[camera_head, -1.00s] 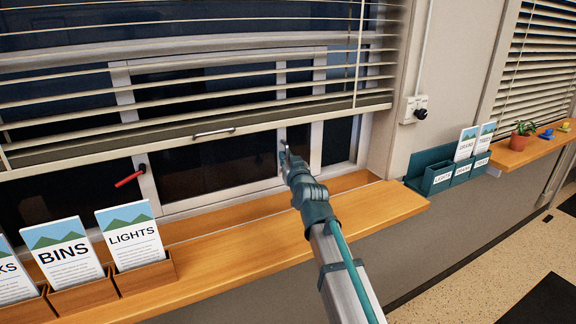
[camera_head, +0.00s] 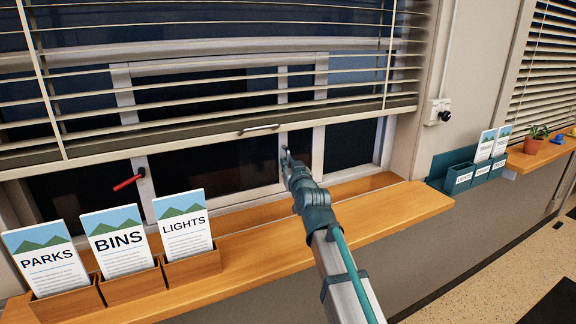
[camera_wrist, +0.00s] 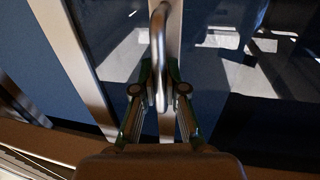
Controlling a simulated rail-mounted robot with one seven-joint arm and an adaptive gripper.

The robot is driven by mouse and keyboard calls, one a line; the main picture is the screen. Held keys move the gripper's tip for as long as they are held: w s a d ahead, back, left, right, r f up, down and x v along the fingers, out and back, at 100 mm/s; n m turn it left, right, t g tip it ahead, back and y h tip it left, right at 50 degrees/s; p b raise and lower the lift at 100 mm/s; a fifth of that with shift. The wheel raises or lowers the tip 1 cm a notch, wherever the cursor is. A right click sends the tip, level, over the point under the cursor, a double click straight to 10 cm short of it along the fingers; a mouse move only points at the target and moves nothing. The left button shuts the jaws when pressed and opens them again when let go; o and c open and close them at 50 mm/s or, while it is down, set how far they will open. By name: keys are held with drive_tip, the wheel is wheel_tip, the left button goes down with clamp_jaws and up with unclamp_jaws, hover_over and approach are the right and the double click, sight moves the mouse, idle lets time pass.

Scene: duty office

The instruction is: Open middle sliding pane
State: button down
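The middle sliding pane (camera_head: 215,166) is dark glass in a pale frame behind the half-lowered blind. It has an upright metal handle on its right stile, seen in the wrist view as a curved bar (camera_wrist: 163,92). My gripper (camera_head: 287,158) is at that stile. In the wrist view my gripper (camera_wrist: 161,84) has one finger on each side of the bar and close to it, so it looks shut on the handle. Contact at the finger pads is hard to make out. A red lever (camera_head: 128,183) sits by the pane's left stile.
A slatted blind (camera_head: 210,128) with a small bar on its bottom rail hangs above my gripper. A wooden counter (camera_head: 385,212) runs below the window. Leaflet boxes (camera_head: 135,284) stand on it at the left, and a teal leaflet holder (camera_head: 462,176) is at the right.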

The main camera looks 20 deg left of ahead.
drive_tip(key=c, duration=1.2)
unclamp_jaws()
drive_tip(key=shift+d, duration=0.1)
drive_tip(key=v, duration=1.2)
